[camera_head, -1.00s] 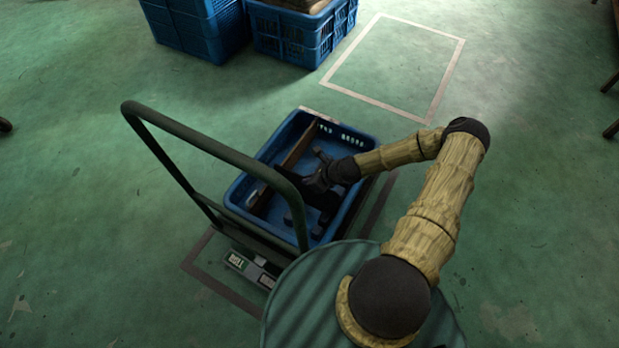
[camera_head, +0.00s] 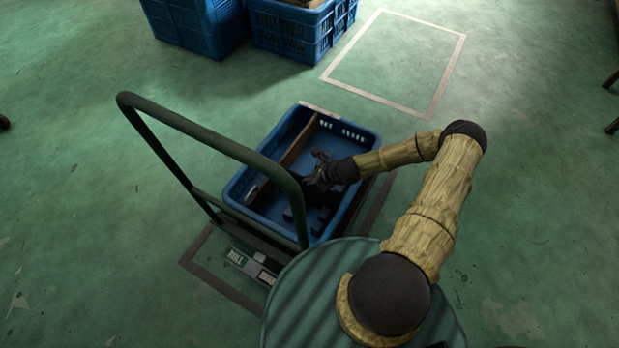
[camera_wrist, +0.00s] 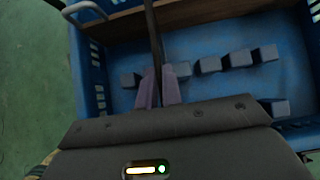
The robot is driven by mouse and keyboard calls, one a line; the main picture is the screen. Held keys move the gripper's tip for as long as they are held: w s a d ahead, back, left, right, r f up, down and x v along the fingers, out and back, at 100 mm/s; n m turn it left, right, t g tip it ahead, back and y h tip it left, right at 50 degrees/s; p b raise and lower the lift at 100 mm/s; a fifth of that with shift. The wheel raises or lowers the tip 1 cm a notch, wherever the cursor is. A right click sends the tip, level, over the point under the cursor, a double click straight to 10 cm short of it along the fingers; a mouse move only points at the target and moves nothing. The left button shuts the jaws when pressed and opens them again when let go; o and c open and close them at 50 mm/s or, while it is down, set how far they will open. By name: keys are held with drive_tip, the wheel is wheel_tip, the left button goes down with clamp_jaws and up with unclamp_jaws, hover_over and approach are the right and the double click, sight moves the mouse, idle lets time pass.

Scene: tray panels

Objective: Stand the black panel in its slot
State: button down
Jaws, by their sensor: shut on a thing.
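The black panel (camera_wrist: 153,38) shows edge-on in the wrist view as a thin dark strip running up from between my fingertips. My gripper (camera_wrist: 157,90) is shut on it. In the head view my gripper (camera_head: 318,172) is over the inside of the blue tray (camera_head: 362,139); the dark area under it does not let me tell panel from shadow. Several small grey-blue blocks (camera_wrist: 210,65) stand on the tray floor in the wrist view, beside and right of the fingers. Which gap is the panel's slot, and whether its lower edge touches the floor, I cannot tell.
A brown wooden strip (camera_head: 301,141) runs along the tray's left part. The cart's dark handle (camera_head: 190,131) rises at the tray's left and front. Blue crates (camera_head: 290,37) stand at the back. The floor right of the tray is clear, with a pale marked rectangle (camera_head: 437,92).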

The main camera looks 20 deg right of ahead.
drive_tip(key=c, duration=1.5)
unclamp_jaws()
drive_tip(key=shift+r, duration=0.1)
drive_tip(key=p+v, duration=0.5)
drive_tip(key=v, duration=1.2)
drive_tip(key=shift+s+r, duration=0.1)
drive_tip(key=shift+r, duration=0.05)
